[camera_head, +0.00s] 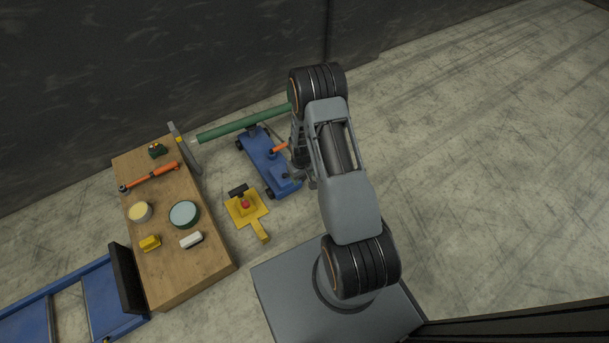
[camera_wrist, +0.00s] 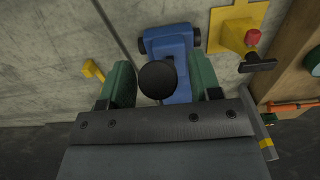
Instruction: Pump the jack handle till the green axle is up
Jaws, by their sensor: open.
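The green axle (camera_head: 240,124) lies slantwise above the far end of the blue jack (camera_head: 265,158); its right end is behind my arm. From this angle I cannot tell its height clearly. An orange piece (camera_head: 278,149) stands out from the jack. In the wrist view the blue jack (camera_wrist: 168,40) shows its wheels, and a round black knob (camera_wrist: 157,79), seemingly the jack handle's end, stands towards the camera. My gripper (camera_wrist: 161,84) is open, with one green finger on each side of the knob. I cannot tell whether either finger touches it. The handle's shaft is hidden.
A yellow stand (camera_head: 240,207) with a red knob is left of the jack. A wooden table (camera_head: 205,262) with tools and tins stands further left. A blue frame (camera_head: 70,290) is at lower left. In the wrist view a yellow post (camera_wrist: 93,69) is left. Floor at right is clear.

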